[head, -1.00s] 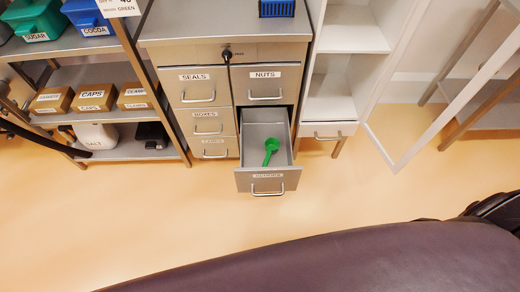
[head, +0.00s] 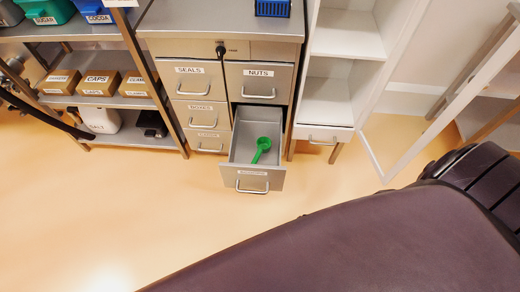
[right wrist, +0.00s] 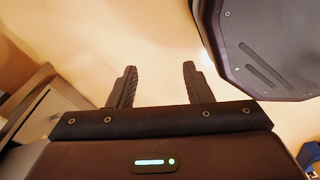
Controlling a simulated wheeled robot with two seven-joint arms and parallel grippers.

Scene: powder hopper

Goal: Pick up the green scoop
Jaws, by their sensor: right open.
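The green scoop (head: 262,146) lies in an open metal drawer (head: 253,180) low in the grey cabinet. Its round bowl is toward the back of the drawer and its handle points to the front left. My right gripper (right wrist: 158,75) shows in the right wrist view, its two dark fingers apart with nothing between them. It is over bare floor, apart from the scoop. The scoop is not in the right wrist view. My left gripper is not in view.
Closed drawers, among them SEALS (head: 190,80) and NUTS (head: 259,82), surround the open one. A shelf rack with boxes (head: 97,84) stands left. A white cabinet (head: 330,100) with an open glass door (head: 440,100) stands right. The floor (head: 150,220) in front is clear.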

